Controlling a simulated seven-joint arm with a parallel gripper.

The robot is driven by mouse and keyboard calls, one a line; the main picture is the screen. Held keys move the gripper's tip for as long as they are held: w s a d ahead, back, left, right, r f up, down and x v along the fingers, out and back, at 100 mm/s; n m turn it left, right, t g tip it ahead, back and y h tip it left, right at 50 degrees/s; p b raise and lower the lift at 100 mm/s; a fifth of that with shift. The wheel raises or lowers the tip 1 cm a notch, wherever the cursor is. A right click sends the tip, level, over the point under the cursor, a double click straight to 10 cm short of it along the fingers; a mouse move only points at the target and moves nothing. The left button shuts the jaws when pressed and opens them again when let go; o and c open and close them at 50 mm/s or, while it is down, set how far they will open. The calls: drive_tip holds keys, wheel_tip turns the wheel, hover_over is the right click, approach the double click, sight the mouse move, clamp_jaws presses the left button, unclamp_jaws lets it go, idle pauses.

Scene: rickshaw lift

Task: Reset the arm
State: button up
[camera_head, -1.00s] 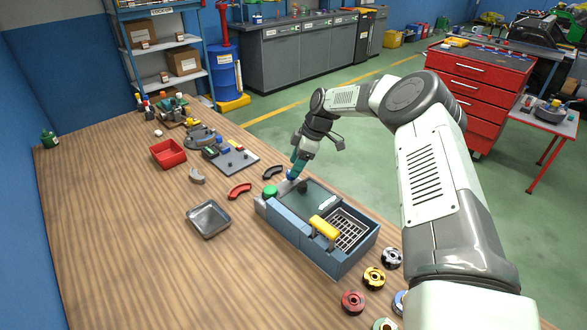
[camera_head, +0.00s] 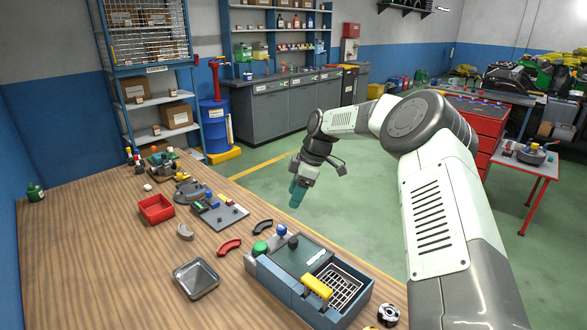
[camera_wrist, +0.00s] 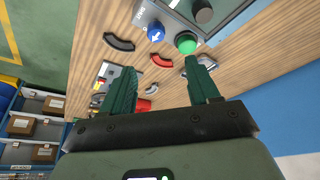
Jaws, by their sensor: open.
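My gripper (camera_head: 297,196) hangs in the air above the far edge of the workbench in the head view, fingers pointing down. In the wrist view its two green fingers (camera_wrist: 163,98) are apart with nothing between them. Below stands a blue-grey machine box (camera_head: 280,281) with a green button (camera_head: 260,249), a blue knob (camera_head: 281,230), a dark knob (camera_head: 293,242), a yellow handle (camera_head: 317,286) and a wire grid (camera_head: 343,288). The green button (camera_wrist: 186,43) and the blue knob with a white arrow (camera_wrist: 156,33) also show in the wrist view, clear of the fingers.
On the wooden workbench (camera_head: 120,270) lie a metal tray (camera_head: 196,278), a red bin (camera_head: 156,208), a red curved part (camera_head: 229,246), a dark curved part (camera_head: 262,226) and a grey board with small blocks (camera_head: 222,213). A blue barrel (camera_head: 216,126) stands beyond. The air around my gripper is free.

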drive_tip(key=s+d+r+m+t+h, duration=0.25)
drive_tip(key=s+r+m+h, duration=0.35)
drive_tip(key=s+r, duration=1.55)
drive_tip(key=s+d+m+t, duration=0.1)
drive_tip(key=s+d+m, duration=0.1)
drive_tip(key=s+m, duration=0.2)
drive_tip(key=s+d+r+m+t+y, duration=0.1)
drive_tip(key=s+d+m, duration=0.1)
drive_tip(key=s, duration=0.8)
drive_tip(key=s+d+r+m+t, duration=0.1)
drive_tip(key=s+d+m, duration=0.1)
drive_tip(key=s+m, duration=0.3)
drive_tip(key=shift+s+d+m+y, duration=0.3)
drive_tip(key=shift+s+y, duration=0.1)
drive_tip(key=shift+s, duration=0.85)
